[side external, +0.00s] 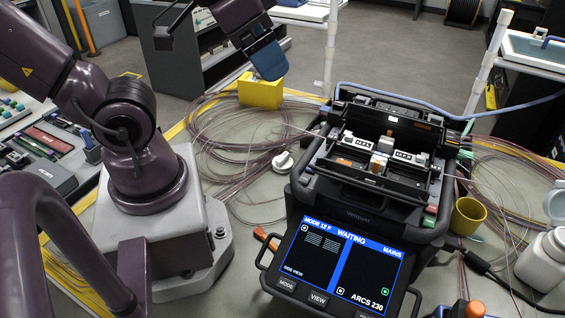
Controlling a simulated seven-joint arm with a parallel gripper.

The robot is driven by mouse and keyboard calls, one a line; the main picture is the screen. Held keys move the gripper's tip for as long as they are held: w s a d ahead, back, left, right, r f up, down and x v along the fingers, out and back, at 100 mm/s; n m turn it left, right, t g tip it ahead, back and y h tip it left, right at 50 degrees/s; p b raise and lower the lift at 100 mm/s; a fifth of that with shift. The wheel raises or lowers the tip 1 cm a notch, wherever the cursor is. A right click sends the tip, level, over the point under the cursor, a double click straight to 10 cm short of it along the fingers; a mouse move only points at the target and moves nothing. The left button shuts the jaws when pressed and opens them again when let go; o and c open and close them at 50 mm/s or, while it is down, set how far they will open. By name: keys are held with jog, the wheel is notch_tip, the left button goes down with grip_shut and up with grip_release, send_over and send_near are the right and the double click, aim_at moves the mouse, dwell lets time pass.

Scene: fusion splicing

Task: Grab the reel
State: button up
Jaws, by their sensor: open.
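My gripper (268,64) hangs at the top centre, with a blue pad at its end. It is open, and I see nothing held in it. It appears just above a yellow block (261,94) on the bench, but I cannot tell the gap. No reel is plain on the bench. A small white round piece (283,162) lies left of the splicer and could be a small reel; I cannot tell.
The fusion splicer (365,195) stands open at centre right, its screen reading WAITING. Loose thin fibres (235,130) are looped over the bench. A yellow cup (467,215) and a white bottle (543,262) stand to the right. White rack posts (331,45) rise behind.

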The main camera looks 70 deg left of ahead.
jog(key=a+f+m+g+y, duration=0.4)
jog(key=a+f+g+y, duration=0.3)
jog(key=a+f, duration=0.25)
jog(key=m+t+y, duration=0.5)
jog(key=m+y, duration=0.2)
jog(key=m, duration=0.9)
send_over(282, 157)
jog(key=s+d, duration=0.2)
jog(key=s, duration=0.1)
notch_tip(282, 157, down, 17)
jog(key=d+f+m, duration=0.1)
jog(key=d+f+m+t+h, duration=0.1)
jog(key=f, duration=0.1)
jog(key=d+f+m+t, duration=0.1)
jog(key=f, duration=0.1)
jog(key=shift+d+h, duration=0.3)
jog(key=shift+h, duration=0.1)
jog(key=shift+a+f+t, duration=0.1)
jog(key=shift+t, duration=0.2)
jog(key=x, duration=0.7)
jog(key=shift+w, duration=0.2)
jog(key=shift+c, duration=0.3)
jog(key=c, duration=1)
